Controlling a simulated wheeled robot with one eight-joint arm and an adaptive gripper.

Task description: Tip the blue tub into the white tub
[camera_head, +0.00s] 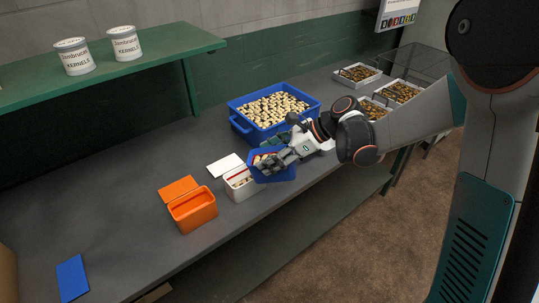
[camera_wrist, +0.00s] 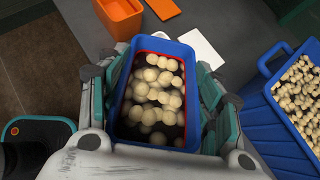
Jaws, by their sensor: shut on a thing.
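The blue tub (camera_head: 276,178) is held by my gripper (camera_head: 270,160), just right of the white tub and above the bench. In the wrist view the blue tub (camera_wrist: 161,41) lies between the fingers, with many round cream kernels (camera_wrist: 155,95) inside and a red line near its rim. My gripper (camera_wrist: 160,105) is shut on its sides. The white tub (camera_head: 241,191) stands open on the bench with some pale contents and a red line inside; the blue tub partly overlaps it. I cannot tell how far the blue tub is tilted.
An open orange tub (camera_head: 195,214) stands left of the white tub. A white lid (camera_head: 225,165) lies behind it. A large blue crate (camera_head: 243,128) of kernels stands behind my gripper. Trays (camera_head: 357,83) of brown pieces are at the right. A blue lid (camera_head: 72,279) lies front left.

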